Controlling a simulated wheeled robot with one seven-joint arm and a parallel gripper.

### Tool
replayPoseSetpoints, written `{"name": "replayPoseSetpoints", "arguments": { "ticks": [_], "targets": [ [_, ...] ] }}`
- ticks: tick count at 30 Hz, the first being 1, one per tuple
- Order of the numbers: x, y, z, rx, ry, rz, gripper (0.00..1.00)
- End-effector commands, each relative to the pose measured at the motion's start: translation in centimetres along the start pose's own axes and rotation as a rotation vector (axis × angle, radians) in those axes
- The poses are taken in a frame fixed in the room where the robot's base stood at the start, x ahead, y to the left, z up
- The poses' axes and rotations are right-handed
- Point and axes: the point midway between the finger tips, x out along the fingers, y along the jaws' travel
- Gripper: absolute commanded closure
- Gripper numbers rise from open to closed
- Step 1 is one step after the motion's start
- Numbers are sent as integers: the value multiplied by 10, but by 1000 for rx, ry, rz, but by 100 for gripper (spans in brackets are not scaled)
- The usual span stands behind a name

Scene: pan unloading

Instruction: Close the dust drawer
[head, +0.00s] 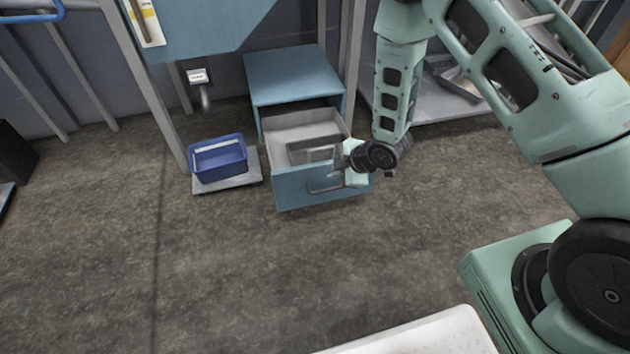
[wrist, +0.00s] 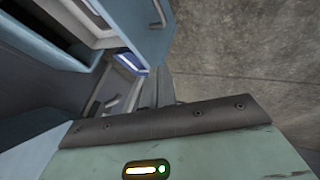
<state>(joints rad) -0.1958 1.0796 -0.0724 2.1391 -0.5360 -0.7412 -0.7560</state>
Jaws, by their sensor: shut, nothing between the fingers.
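The dust drawer (head: 294,190) is pulled out of a low blue cabinet (head: 292,75). Its blue front carries a grey bar handle (head: 322,187), and its pale inside shows with a grey box-like part in it. My gripper (head: 343,163) is at the right end of the drawer front, near the handle; I cannot tell whether it touches. In the wrist view the drawer front (wrist: 148,35) and handle (wrist: 158,12) lie beyond my gripper (wrist: 160,85). Its fingers are shut and empty, and partly hidden by the gripper body in the head view.
A blue bin (head: 219,160) stands on a low grey platform (head: 228,184) left of the drawer. A grey post (head: 146,90) rises behind it. A grey shelf (head: 440,108) is at the back right. The floor in front of the drawer is clear.

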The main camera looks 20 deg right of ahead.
Motion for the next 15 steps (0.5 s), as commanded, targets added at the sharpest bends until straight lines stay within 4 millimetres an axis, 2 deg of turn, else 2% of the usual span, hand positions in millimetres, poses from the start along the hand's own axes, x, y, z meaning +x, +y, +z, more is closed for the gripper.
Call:
{"name": "replayPoseSetpoints", "arguments": {
  "ticks": [5, 15],
  "targets": [
    [16, -2, 2, -6, 4, 2, 100],
    [85, -3, 3, -3, 3, 2, 100]
  ]
}}
